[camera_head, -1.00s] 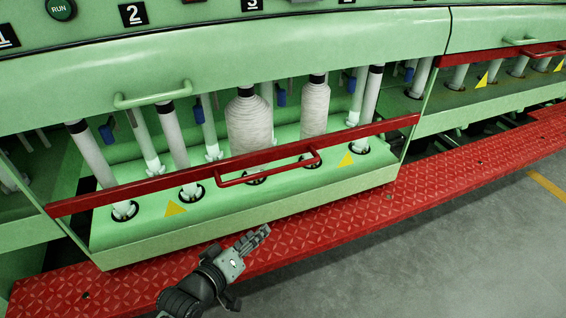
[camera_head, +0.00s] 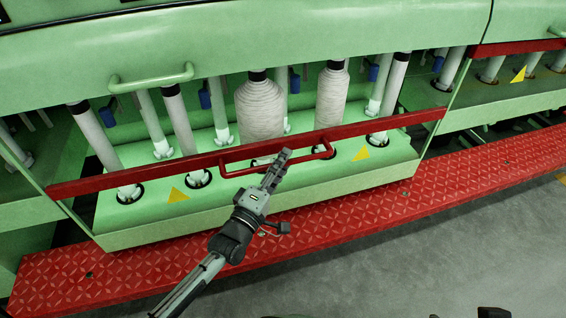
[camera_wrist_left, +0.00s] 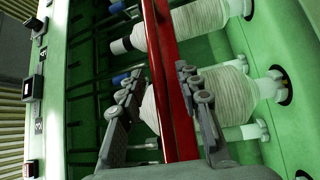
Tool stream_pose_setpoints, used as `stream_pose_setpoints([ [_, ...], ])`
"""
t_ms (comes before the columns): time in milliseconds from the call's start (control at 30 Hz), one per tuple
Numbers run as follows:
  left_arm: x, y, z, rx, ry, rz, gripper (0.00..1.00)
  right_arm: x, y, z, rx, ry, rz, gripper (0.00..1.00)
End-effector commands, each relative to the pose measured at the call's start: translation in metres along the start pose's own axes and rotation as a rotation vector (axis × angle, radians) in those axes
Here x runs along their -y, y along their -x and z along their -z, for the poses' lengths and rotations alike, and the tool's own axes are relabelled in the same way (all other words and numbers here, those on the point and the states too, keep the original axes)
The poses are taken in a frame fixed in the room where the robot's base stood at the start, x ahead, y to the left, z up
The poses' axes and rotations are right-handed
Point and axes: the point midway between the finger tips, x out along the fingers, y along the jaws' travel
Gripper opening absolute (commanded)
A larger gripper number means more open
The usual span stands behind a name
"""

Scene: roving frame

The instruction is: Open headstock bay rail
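The red bay rail (camera_head: 180,164) runs across the front of the open-fronted green headstock bay, in place between its two side posts. Its red handle (camera_head: 240,172) stands out from the middle of the rail. My left gripper (camera_head: 281,158) is at the handle, its fingers covering part of it in the head view. In the left wrist view the gripper (camera_wrist_left: 161,72) is open, with red bars (camera_wrist_left: 176,110) of the rail and handle passing between the fingers. I cannot tell whether a finger touches them.
Behind the rail stand two wound bobbins (camera_head: 262,108) and several bare white spindles (camera_head: 180,125). A green handle (camera_head: 150,80) is on the panel above. A red tread-plate step (camera_head: 330,230) runs along the machine's foot, with grey floor (camera_head: 440,260) in front.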

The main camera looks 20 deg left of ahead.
Motion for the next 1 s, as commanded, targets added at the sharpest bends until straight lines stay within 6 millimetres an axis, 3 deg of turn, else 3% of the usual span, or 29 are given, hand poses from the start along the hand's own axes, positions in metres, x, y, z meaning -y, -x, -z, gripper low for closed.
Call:
stream_pose_setpoints([
  [300, 0.0001, -0.003, -0.0003, 0.001, 0.0, 0.001, 0.33, 0.0003, -0.0002, 0.0003, -0.002, 0.0, 0.001, 0.69],
  [567, 0.0001, -0.0029, -0.0003, 0.001, -0.001, 0.001, 0.01, 0.0004, -0.0002, 0.0003, -0.002, 0.0, 0.001, 0.69],
  [1000, 0.0001, -0.0027, -0.0003, 0.001, -0.001, 0.001, 0.0, 0.0004, -0.0001, 0.0003, -0.001, 0.0, 0.001, 0.69],
])
